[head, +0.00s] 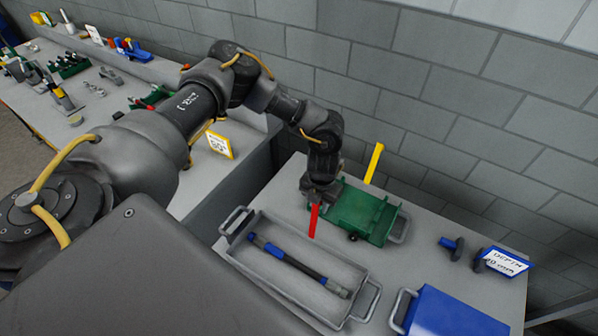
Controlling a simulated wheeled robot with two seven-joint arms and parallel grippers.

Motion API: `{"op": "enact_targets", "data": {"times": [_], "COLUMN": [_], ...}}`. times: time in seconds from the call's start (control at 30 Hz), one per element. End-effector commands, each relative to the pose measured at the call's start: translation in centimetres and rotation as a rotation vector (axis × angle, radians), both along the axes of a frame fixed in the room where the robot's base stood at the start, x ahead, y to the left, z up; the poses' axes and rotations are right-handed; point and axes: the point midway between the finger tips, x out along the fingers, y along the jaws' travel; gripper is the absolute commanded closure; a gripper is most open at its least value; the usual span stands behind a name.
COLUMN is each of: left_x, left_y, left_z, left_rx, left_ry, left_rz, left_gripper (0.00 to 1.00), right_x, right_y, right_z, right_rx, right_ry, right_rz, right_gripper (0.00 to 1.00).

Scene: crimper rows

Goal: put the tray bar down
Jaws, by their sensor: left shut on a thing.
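A green tray (362,212) is on the grey table at the back, with a grey bar handle (401,229) at its right end. My left gripper (318,193) points down at the tray's left end and is shut there. What its fingers hold is hidden, though it is at the place where that end's bar would be. I cannot tell whether the tray's left end touches the table. A red strip (314,221) stands just below the gripper, and a yellow strip (374,163) stands behind the tray. My right gripper is not in view.
A grey tray (258,271) with bar handles holds a blue and black tool (298,264) in front. A blue bin (452,315) stands at front right. A blue-edged sign (507,262) and a small blue item (452,247) are at the right. A wall is close behind.

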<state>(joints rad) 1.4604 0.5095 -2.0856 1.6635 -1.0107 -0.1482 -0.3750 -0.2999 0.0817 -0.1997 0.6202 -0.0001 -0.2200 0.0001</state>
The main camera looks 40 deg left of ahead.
Motion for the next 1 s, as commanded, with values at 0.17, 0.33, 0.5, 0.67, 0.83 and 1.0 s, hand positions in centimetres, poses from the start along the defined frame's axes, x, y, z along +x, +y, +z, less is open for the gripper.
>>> {"op": "enact_targets", "data": {"times": [0.17,0.33,0.5,0.67,0.83,1.0], "left_x": [-1.7,-3.0,-4.2,-5.4,-6.6,-7.7], "left_y": [-0.1,-0.2,-0.2,-0.3,-0.4,-0.4], "left_z": [0.0,0.1,-0.1,-0.1,0.0,0.1], "left_rx": [0.0,0.0,0.0,0.001,-0.001,0.001], "left_ry": [0.008,0.008,0.007,0.007,0.006,0.005], "left_rz": [-0.003,-0.003,-0.002,-0.002,-0.002,-0.003], "left_gripper": [0.84,0.84,0.84,0.84,0.84,0.84], "right_x": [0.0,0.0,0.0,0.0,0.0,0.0], "right_y": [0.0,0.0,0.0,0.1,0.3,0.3], "right_z": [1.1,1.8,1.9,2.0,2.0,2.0], "right_rx": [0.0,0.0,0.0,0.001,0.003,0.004], "right_ry": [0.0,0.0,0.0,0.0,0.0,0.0], "right_rz": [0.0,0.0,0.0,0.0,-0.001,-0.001], "right_gripper": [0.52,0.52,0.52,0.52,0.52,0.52]}}
